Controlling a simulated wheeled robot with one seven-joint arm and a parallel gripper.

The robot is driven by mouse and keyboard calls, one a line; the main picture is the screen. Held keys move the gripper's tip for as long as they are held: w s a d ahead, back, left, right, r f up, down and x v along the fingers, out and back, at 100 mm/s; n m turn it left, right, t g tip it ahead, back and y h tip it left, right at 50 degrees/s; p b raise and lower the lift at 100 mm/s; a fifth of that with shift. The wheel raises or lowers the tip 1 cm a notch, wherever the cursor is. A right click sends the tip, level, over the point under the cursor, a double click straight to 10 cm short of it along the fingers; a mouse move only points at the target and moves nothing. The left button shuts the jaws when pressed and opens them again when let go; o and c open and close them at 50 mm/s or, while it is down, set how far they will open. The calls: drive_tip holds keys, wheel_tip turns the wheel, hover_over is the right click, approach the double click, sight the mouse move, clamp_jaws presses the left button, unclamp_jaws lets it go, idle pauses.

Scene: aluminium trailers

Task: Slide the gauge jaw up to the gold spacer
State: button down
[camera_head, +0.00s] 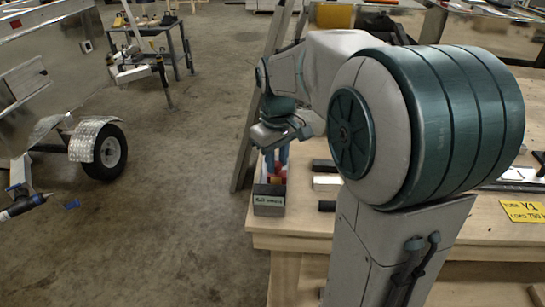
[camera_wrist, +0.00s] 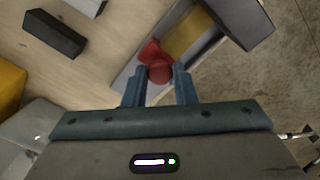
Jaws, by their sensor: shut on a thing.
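The gauge is a grey channel (camera_wrist: 127,78) with a dark end block (camera_wrist: 243,20) at one end. In the wrist view, a gold spacer (camera_wrist: 187,35) lies in the channel against or close to that block. The red gauge jaw (camera_wrist: 150,50) is beside the spacer's near side; I cannot tell whether they touch. My gripper (camera_wrist: 159,78) is shut on the jaw's round red knob (camera_wrist: 160,71), one blue finger on each side. In the head view, my gripper (camera_head: 275,158) points down at the red jaw (camera_head: 280,172), and the spacer is not clearly visible.
The gauge sits at the left edge of a wooden bench (camera_head: 290,228). A dark bar (camera_wrist: 54,34) and a pale block (camera_wrist: 88,5) lie beside it, with bare wood between. A yellow object (camera_wrist: 10,88) is at the wrist view's left edge. Concrete floor lies beyond the bench.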

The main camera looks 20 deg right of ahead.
sight(277, 167)
drive_tip(key=shift+s+a+f, duration=0.2)
drive_tip(key=shift+s, duration=0.1)
drive_tip(key=c, duration=1.4)
unclamp_jaws()
drive_tip(key=shift+o, duration=1.2)
drive_tip(key=shift+s+a+r, duration=0.15)
drive_tip(key=shift+s, duration=0.1)
drive_tip(key=shift+w+d, duration=0.1)
drive_tip(key=shift+d, duration=0.1)
wheel_tip(277, 167, up, 14)
drive_tip(key=p, duration=0.2)
drive_tip(key=s+a+f+m+t+p, duration=0.1)
drive_tip(key=s+f+m+p, duration=0.1)
drive_tip(key=s, duration=0.5)
drive_tip(key=s+a+f+m+t+p, duration=0.1)
drive_tip(key=s+f+m+p, duration=0.1)
drive_tip(key=s+f+p, duration=0.2)
drive_tip(key=s+f, duration=0.2)
drive_tip(key=s, duration=0.2)
drive_tip(key=shift+s+a+m+t, duration=0.15)
drive_tip(key=shift+m+t, duration=0.15)
